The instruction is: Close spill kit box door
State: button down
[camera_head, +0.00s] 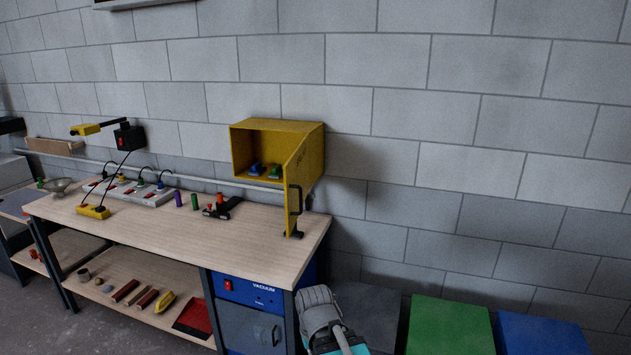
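The yellow spill kit box (276,126) is mounted on the block wall above the right end of the workbench. Its door (299,182) stands open, hinged at the box's right side and swung out toward the camera, seen nearly edge-on. A black handle (295,199) sits on the door's lower part. Inside the box, a blue item (257,169) and a green item (276,171) rest on the floor.
The wooden workbench (160,228) holds a power strip (130,190), small cylinders and tools. A blue vacuum cabinet (248,312) stands under its right end. Green (450,325) and blue (540,335) boxes stand to the right. The wall right of the door is clear.

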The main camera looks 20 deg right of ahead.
aim_at(296, 171)
jog(key=z, duration=0.25)
jog(key=i, duration=1)
jog(key=u, duration=0.4)
jog(key=k, duration=0.7)
jog(key=z, duration=0.1)
